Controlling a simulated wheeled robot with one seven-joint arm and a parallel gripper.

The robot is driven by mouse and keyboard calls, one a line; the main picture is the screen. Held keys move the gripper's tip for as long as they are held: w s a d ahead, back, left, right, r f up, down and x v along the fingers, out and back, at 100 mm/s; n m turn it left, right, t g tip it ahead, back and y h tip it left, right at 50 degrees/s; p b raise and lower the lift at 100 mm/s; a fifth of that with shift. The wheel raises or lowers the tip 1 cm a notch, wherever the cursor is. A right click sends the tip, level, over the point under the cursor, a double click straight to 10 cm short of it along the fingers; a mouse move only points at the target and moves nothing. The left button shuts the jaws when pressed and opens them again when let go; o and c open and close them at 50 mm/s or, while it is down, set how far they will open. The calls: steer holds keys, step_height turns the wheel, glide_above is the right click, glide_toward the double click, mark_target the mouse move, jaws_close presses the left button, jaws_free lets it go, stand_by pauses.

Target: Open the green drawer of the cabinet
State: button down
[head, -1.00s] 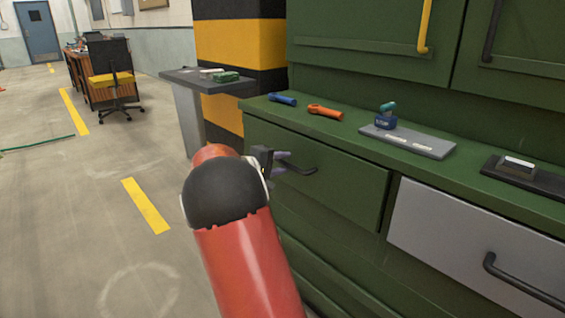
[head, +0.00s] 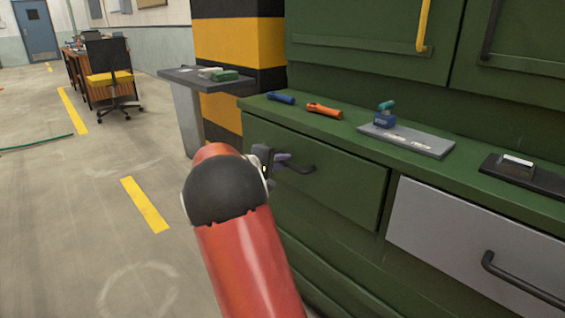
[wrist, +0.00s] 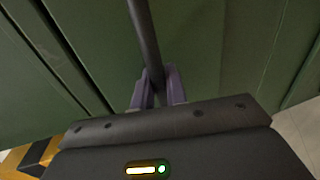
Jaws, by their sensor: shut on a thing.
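The green drawer (head: 345,184) is at the upper left of the cabinet's lower part, below the green worktop, and its front looks shut or nearly flush. Its dark bar handle (head: 304,169) sticks out from the front. My gripper (head: 282,160) is at the left end of this handle, partly hidden by my red and black arm. In the wrist view the purple fingers (wrist: 157,88) are closed around the dark handle (wrist: 147,45), with the green drawer front (wrist: 205,45) behind it.
A grey drawer (head: 470,240) with a dark handle is to the right. On the worktop (head: 350,133) lie a blue tool (head: 281,98), an orange tool (head: 324,110) and a grey plate (head: 425,143). A small side table (head: 205,82) stands at the left. Floor to the left is clear.

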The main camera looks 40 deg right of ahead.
steer(key=f+b+v, duration=0.2)
steer(key=f+v, duration=0.1)
steer(key=v, duration=1.1)
steer(key=a+f+b+v, duration=0.1)
steer(key=f+b+v, duration=0.1)
steer(key=v, duration=1.2)
steer(key=shift+s+a+f, duration=0.25)
steer(key=shift+f, duration=0.15)
steer(key=c, duration=1.5)
jaws_free()
steer(key=v, duration=0.7)
steer(key=shift+s+a, duration=0.1)
steer(key=shift+a, duration=0.3)
